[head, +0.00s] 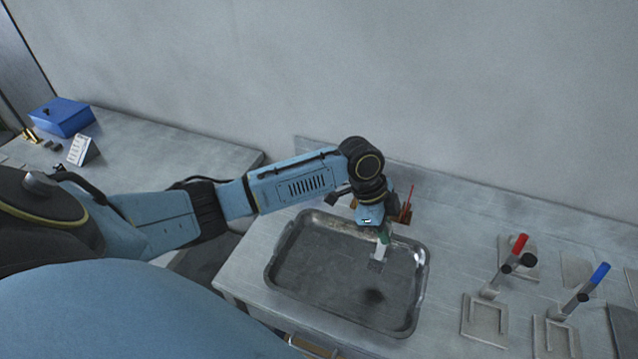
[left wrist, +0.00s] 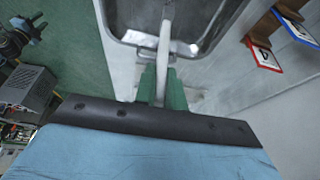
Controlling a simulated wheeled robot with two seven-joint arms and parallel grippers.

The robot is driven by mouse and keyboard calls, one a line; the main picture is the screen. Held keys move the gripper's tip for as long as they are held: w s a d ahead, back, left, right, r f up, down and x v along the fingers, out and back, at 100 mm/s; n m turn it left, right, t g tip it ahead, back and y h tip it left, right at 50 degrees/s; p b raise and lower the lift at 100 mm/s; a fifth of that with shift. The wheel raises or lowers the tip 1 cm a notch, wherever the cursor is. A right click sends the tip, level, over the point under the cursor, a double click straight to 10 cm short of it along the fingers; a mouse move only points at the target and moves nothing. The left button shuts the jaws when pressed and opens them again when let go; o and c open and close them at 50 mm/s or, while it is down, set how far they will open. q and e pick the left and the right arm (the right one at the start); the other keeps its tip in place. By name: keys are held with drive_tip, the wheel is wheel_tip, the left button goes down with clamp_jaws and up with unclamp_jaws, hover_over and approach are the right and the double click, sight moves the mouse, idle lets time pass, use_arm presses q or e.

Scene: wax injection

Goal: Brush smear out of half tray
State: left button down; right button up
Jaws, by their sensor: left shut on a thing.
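A grey metal tray (head: 290,262) with a raised rim lies on the table, and part of it shows at the top of the left wrist view (left wrist: 120,25). A dark smear or shadow (head: 374,297) is on its floor, right of the middle; I cannot tell which. My left gripper (head: 384,238) is above the tray's back right part, with its green fingers (left wrist: 161,90) shut on a pale brush (head: 379,254). The brush points down, and its handle also shows in the left wrist view (left wrist: 165,45). I cannot tell whether its tip touches the tray. My right gripper is not in view.
Clamps with a red handle (head: 520,243) and a blue handle (head: 600,272) stand right of the tray among flat plates. A brown holder (head: 405,215) is behind my gripper. A blue box (head: 62,116) and a white card stand on the left table.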

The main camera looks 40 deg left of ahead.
use_arm(q)
drive_tip(key=shift+r, duration=1.15)
